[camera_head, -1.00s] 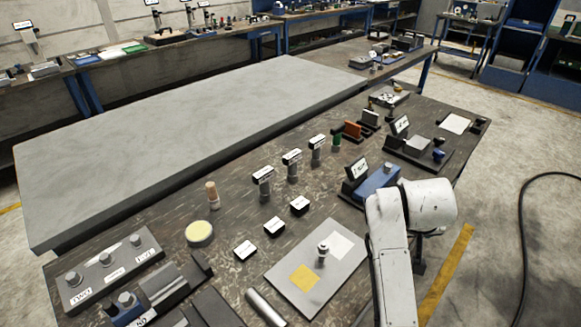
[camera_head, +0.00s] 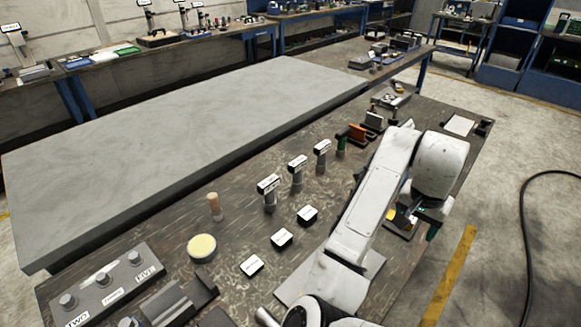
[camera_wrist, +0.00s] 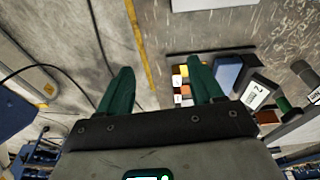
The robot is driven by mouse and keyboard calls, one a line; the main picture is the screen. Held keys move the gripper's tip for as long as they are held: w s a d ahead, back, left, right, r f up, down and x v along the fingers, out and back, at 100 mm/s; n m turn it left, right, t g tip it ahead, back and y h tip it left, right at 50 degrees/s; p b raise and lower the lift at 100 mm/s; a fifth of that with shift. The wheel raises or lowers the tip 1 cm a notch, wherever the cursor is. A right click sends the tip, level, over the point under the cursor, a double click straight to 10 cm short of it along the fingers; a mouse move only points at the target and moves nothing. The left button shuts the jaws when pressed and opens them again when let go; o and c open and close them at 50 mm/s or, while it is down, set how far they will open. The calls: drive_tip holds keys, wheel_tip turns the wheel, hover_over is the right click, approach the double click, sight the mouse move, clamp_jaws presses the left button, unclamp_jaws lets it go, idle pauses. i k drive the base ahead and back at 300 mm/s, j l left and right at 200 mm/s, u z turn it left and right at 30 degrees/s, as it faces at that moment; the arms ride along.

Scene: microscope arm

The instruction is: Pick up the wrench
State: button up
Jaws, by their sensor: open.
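I cannot make out a wrench in either view. My gripper (camera_wrist: 162,84) is open, with two green fingers spread apart and nothing held between them. In the wrist view, small orange, yellow and white blocks (camera_wrist: 184,82) lie beyond the right finger, near the table edge, and a blue block (camera_wrist: 228,71) is to their right. In the head view my white arm reaches over the right side of the dark worktable (camera_head: 150,216) and hides part of it. The gripper there is mostly hidden behind the wrist.
Several labelled posts (camera_head: 297,170) and small black label blocks (camera_head: 282,238) stand left of my arm. A round yellow-topped disc (camera_head: 202,248) and a wooden peg (camera_head: 214,206) are further left. A large grey slab (camera_head: 190,125) is clear.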

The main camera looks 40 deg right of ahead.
sight(295, 167)
drive_tip(key=i, duration=1.3)
